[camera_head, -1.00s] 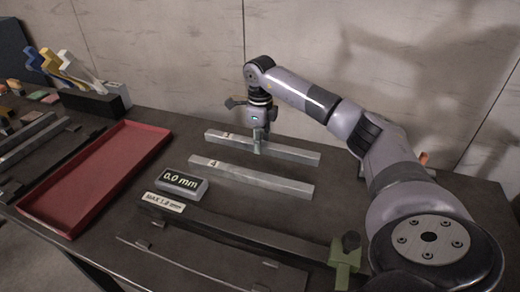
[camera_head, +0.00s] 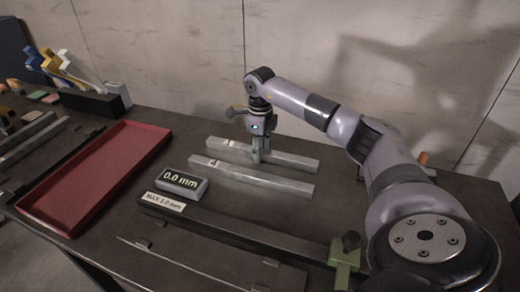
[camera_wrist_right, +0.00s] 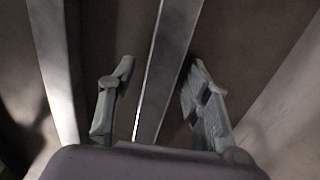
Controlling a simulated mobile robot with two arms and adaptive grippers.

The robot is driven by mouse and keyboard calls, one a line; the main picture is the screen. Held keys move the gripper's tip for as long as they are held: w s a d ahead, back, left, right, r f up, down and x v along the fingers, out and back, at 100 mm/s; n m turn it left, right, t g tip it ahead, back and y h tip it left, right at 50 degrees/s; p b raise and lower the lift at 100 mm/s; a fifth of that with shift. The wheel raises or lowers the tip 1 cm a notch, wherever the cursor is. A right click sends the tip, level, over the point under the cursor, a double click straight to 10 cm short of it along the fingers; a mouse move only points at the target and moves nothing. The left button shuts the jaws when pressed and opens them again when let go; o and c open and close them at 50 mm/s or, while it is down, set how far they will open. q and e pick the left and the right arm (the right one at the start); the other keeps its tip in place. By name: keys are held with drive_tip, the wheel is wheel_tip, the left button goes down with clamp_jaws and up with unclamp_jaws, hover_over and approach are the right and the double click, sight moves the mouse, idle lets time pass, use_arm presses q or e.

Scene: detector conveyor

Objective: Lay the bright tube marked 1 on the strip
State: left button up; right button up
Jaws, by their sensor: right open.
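Two bright square tubes lie side by side on the dark table: a far tube (camera_head: 290,158) and a near tube (camera_head: 270,181). Each has a small mark at its left end, too small to read surely. My right gripper (camera_head: 257,157) points down at the far tube. In the wrist view its open fingers (camera_wrist_right: 160,100) stand either side of a bright tube (camera_wrist_right: 170,60), apart from it; another bar (camera_wrist_right: 50,60) lies to the left. A thin flat strip (camera_head: 185,263) with small blocks lies at the front; whether it is the task's strip, I cannot tell. My left gripper is not in view.
A display (camera_head: 183,182) reads 0.0 mm, beside a long dark bar (camera_head: 235,228) with a "MAX 1.0 mm" label and a green clamp (camera_head: 344,265). An empty red tray (camera_head: 62,215) is to the left. More bars (camera_head: 28,132) lie at far left.

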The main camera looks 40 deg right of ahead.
sight(260, 150)
wheel_tip(260, 150, up, 12)
idle(0.6)
drive_tip(key=shift+r, duration=0.1)
